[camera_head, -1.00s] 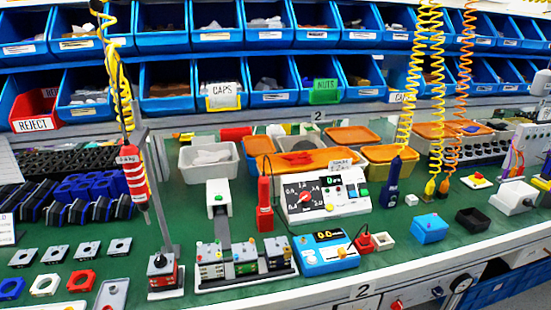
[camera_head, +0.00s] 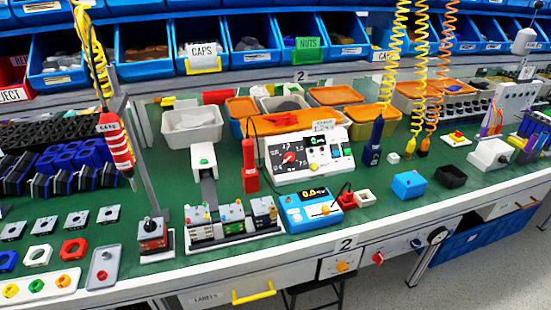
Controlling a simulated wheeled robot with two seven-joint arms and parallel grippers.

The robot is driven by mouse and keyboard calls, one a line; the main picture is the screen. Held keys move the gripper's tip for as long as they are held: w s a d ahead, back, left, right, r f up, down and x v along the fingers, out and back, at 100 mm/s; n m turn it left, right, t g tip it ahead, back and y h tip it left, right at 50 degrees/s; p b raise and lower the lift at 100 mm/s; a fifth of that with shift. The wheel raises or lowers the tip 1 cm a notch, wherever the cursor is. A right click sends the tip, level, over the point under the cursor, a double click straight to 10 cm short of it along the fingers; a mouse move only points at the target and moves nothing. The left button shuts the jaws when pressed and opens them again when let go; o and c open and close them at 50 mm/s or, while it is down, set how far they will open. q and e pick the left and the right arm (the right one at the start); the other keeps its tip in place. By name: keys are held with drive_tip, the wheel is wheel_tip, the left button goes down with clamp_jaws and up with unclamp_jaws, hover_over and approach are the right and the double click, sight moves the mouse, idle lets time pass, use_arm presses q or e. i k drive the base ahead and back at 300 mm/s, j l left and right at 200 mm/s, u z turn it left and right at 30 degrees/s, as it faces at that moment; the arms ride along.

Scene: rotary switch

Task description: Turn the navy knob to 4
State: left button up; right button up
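Neither of my grippers shows in the head view. On the bench's front panel at the lower right, a small dark bluish knob (camera_head: 416,243) sits right of a red knob (camera_head: 378,258). It may be the navy knob, but it is too small to be sure of its colour, pointer or numbers. A larger black round knob (camera_head: 437,236) on a pale plate is beside it at the panel's right end. An orange-yellow knob (camera_head: 342,267) is on the panel's left part.
The green bench top holds a white dial box (camera_head: 308,158) with a red pointer knob, a blue meter (camera_head: 308,211), a blue box (camera_head: 409,185) and a black tray (camera_head: 451,176). A yellow drawer handle (camera_head: 254,293) sticks out below. Coiled cords (camera_head: 400,60) hang above. Floor shows at lower right.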

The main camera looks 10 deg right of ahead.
sight(416, 243)
drive_tip(key=l+z, duration=0.15)
drive_tip(key=z, duration=0.25)
drive_tip(key=i+l+z, duration=0.1)
drive_tip(key=z, duration=0.35)
